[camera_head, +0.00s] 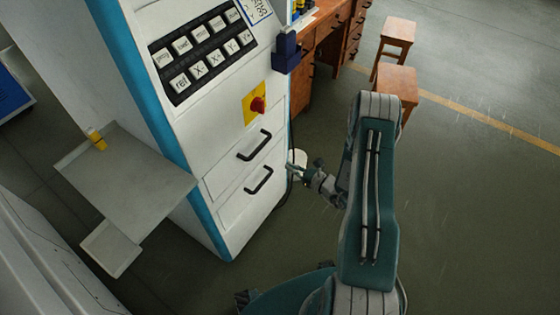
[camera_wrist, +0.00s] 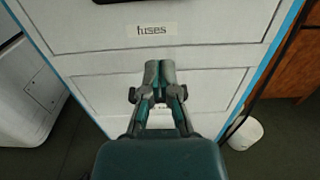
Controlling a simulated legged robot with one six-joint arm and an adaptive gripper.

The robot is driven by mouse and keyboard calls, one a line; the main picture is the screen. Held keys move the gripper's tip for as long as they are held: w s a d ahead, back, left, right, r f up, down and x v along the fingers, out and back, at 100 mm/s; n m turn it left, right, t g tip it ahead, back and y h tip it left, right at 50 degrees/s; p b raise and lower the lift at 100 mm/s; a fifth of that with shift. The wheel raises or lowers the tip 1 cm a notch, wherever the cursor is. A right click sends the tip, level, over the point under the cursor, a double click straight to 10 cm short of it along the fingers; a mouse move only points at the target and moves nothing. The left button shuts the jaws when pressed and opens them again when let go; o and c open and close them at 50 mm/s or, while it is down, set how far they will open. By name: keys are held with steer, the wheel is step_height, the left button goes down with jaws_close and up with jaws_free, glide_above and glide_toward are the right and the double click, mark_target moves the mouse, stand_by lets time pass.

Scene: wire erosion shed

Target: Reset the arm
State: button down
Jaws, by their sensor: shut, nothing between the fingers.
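My gripper (camera_head: 293,170) is at the end of my teal and grey arm, which reaches forward beside the white machine cabinet (camera_head: 231,217) in the head view. In the wrist view my gripper (camera_wrist: 160,66) has its fingertips together, with nothing between them. I cannot tell how far the fingertips are from the drawer fronts.
The cabinet has a keypad (camera_head: 202,50), a red knob (camera_head: 258,104) and two black drawer handles. A grey shelf (camera_head: 130,190) holds a small yellow item (camera_head: 97,139). A white bin (camera_wrist: 245,134) stands by the cabinet. Wooden stools (camera_head: 397,84) stand behind; floor at right is clear.

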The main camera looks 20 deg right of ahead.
steer(key=s+a+r+n+g+y, duration=0.1)
steer(key=s+a+r+n+g, duration=0.3)
steer(key=r, duration=0.4)
steer(key=s+a+r+n+g+y, duration=0.1)
steer(key=a+r+n+g, duration=0.4)
steer(key=r+n, duration=0.2)
steer(key=s+a+r+n+g, duration=0.3)
steer(key=a+r+n+g, duration=0.15)
steer(key=r, duration=0.35)
steer(key=s+d+r+n+t+h, duration=0.2)
steer(key=s+r+n+h, duration=0.4)
steer(key=s+r, duration=0.1)
steer(key=s+d+r+n+t+h, duration=0.2)
steer(key=s+r+n+h, duration=0.4)
steer(key=s, duration=0.4)
step_height(320, 180, up, 2)
steer(key=shift+d+r+n+h, duration=0.1)
steer(key=shift+d+n+h, duration=0.25)
steer(key=shift+n, duration=0.3)
steer(key=c, duration=1.3)
jaws_free()
steer(key=shift+t, duration=0.25)
steer(key=shift+c, duration=0.2)
